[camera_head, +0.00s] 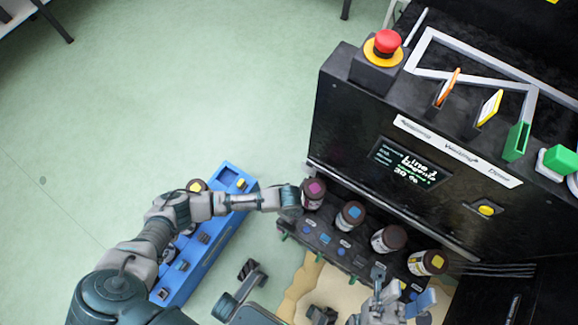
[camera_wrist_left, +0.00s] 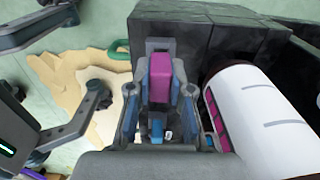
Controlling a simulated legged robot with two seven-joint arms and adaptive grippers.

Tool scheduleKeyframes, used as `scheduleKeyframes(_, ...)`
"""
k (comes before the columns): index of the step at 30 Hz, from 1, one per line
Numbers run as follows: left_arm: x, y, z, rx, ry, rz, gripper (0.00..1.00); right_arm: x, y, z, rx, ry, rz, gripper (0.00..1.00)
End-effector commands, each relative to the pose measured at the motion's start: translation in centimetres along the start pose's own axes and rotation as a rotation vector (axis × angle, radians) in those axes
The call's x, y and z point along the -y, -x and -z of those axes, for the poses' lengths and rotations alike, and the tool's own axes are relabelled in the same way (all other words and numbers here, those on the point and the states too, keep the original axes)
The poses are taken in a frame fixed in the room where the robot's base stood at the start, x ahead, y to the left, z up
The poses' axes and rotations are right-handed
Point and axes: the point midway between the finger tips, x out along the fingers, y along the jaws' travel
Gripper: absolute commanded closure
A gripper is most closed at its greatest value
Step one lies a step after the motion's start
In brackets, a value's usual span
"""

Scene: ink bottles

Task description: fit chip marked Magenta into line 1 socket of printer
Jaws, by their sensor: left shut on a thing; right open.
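My left gripper (camera_wrist_left: 160,95) is shut on a magenta chip (camera_wrist_left: 158,75), which stands between the fingers in the left wrist view. In the head view this gripper (camera_head: 288,199) is at the left end of the printer's shelf, beside the magenta-capped bottle (camera_head: 314,192); the chip is hidden there. The dark printer (camera_head: 345,110) has a display (camera_head: 410,163) reading "Line 1 Magenta 20 %". Whether the chip touches the line 1 socket cannot be told. My right gripper (camera_head: 400,297) is open near the shelf's right end.
A blue rack (camera_head: 218,243) lies under my left arm. A white-labelled bottle (camera_wrist_left: 262,120) is close right of the left gripper. A red stop button (camera_head: 387,43) tops the printer.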

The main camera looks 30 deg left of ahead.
Motion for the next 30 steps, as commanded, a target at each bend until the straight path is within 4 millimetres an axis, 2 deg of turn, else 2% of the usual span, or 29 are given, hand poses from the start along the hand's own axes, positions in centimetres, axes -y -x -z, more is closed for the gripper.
scheduleKeyframes(4, 0.1, 0.2, 0.0, 0.0, 0.001, 0.002, 1.0, 0.1, -0.5, 0.3, -0.007, 0.001, 0.002, 0.51)
scheduleKeyframes(30, 0.1, -0.8, 0.0, 0.0, 0.001, 0.001, 1.0, 0.1, -0.4, 0.2, -0.004, 0.001, 0.002, 0.51)
